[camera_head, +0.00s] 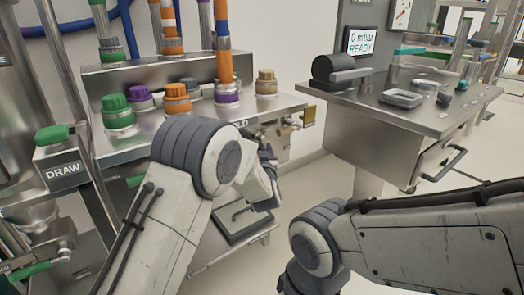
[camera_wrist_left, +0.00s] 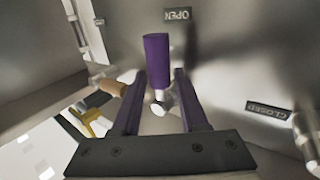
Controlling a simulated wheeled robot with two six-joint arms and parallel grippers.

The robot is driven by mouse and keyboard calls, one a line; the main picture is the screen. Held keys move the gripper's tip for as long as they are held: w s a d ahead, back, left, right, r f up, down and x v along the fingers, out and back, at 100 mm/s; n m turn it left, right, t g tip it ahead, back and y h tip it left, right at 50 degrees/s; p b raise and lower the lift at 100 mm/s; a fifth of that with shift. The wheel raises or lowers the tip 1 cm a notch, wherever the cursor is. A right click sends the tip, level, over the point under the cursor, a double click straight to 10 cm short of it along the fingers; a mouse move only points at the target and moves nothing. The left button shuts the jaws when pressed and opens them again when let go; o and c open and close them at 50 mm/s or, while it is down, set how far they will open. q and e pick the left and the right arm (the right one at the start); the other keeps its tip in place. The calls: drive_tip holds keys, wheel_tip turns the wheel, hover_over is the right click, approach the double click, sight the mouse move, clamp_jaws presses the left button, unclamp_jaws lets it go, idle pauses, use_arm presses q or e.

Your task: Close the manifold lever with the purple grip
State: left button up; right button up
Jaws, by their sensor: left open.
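The lever's purple grip (camera_wrist_left: 157,60) shows in the left wrist view, joined to a bright metal stem end. It points up in that picture towards the OPEN label (camera_wrist_left: 177,14). The CLOSED label (camera_wrist_left: 268,110) is on the metal panel to the right. My left gripper (camera_wrist_left: 160,78) is open, with one finger on each side of the lower grip and stem; I cannot tell whether they touch it. In the head view my left gripper (camera_head: 268,160) is at the manifold's front, partly hidden by my arm, and the purple grip cannot be made out. My right gripper is out of view.
A tan grip (camera_wrist_left: 110,88) and yellow part (camera_wrist_left: 95,120) lie left of the fingers. The manifold bench (camera_head: 150,142) carries green, purple and orange caps. A metal table (camera_head: 430,115) with a drawer stands to the right. Floor shows between bench and table.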

use_arm(q)
drive_tip(key=shift+w, duration=0.3)
clamp_jaws()
idle(1.3)
